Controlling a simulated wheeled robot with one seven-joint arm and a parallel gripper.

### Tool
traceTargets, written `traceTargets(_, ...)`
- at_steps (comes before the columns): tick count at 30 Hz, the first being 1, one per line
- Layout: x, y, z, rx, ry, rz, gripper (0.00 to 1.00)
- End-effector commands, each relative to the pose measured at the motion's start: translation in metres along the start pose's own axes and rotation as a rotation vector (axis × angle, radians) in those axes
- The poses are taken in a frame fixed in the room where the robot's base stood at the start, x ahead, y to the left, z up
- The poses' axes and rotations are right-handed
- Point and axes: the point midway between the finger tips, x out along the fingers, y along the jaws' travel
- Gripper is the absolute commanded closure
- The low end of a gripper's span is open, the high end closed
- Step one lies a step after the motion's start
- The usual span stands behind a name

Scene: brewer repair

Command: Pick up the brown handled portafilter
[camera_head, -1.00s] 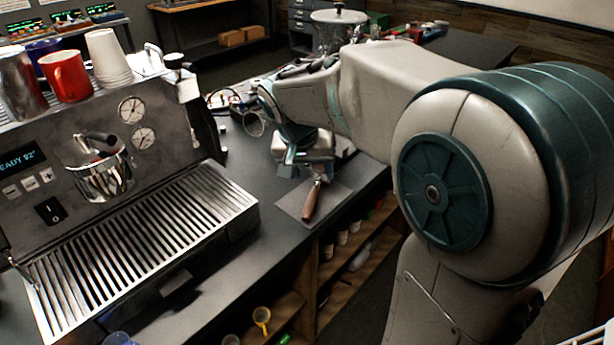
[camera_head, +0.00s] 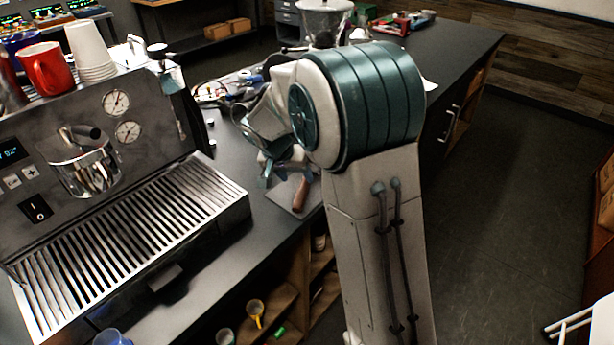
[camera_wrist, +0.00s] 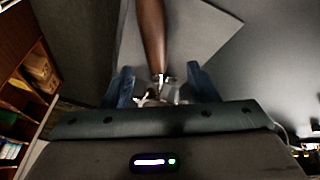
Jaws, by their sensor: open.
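The portafilter's brown handle (camera_head: 300,194) points toward the counter's front edge in the head view, over a grey mat (camera_head: 283,193). In the wrist view the handle (camera_wrist: 152,38) runs up from between the fingers, and its metal neck lies near the fingertips. My gripper (camera_wrist: 158,75) is open, with one blue finger on each side of the portafilter's metal part. Contact with either finger cannot be told. In the head view my gripper (camera_head: 280,172) is partly hidden by my arm, and the portafilter's head is hidden too.
An espresso machine (camera_head: 110,170) with a slatted drip tray stands to the left. Tools and cables (camera_head: 225,90) lie behind my gripper, near a grinder (camera_head: 326,22). Open shelves (camera_head: 275,300) with cups are below the counter.

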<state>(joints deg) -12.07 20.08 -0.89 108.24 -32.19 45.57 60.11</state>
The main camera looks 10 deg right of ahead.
Motion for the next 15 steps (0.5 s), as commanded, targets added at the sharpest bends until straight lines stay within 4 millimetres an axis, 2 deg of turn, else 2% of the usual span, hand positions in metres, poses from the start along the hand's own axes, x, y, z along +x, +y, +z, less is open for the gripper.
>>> traceTargets(9, 0.042, 0.005, 0.006, -0.001, -0.003, 0.003, 0.47)
traceTargets(15, 0.05, 0.004, 0.006, 0.0, -0.001, 0.0, 0.47)
